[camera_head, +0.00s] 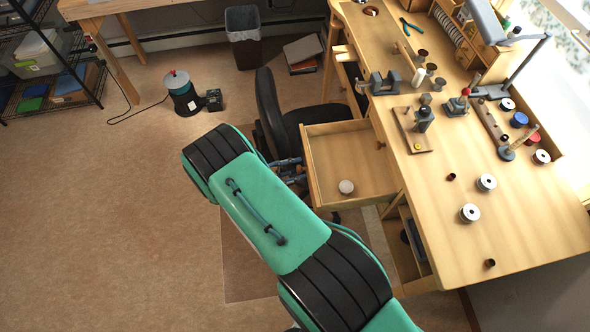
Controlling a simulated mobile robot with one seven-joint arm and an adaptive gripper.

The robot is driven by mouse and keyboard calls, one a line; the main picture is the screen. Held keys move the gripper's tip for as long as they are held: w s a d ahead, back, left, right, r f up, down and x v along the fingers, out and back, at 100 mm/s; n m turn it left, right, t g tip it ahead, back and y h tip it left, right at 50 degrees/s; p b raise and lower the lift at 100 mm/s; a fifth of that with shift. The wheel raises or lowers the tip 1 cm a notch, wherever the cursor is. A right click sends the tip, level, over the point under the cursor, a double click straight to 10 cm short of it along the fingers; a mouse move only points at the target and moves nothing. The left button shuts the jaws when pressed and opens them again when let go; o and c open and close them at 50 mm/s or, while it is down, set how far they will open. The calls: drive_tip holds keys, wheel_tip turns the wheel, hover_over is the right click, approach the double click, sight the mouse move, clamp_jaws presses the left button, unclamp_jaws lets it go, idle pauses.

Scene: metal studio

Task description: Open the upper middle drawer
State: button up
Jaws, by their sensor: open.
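The wooden workbench (455,185) stands at the right. A wide wooden drawer (345,160) on its left side is pulled well out, with its inside in view. A small round white object (346,187) lies in it near the front. My gripper (299,170) is at the outer side of this drawer's front panel (312,172), with its fingers open and partly hidden under my green and black arm. I cannot tell whether the fingers touch the drawer front or its handle.
A black chair (268,105) stands close behind my gripper, beside the drawer. Other bench compartments show above (346,72) and below (408,245) the drawer. A vise (380,84), spools (469,213) and tools cover the benchtop.

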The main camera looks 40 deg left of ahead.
drive_tip(key=shift+s, duration=0.1)
drive_tip(key=v, duration=0.7)
drive_tip(key=shift+a, duration=0.15)
drive_tip(key=shift+s, duration=0.1)
idle(0.4)
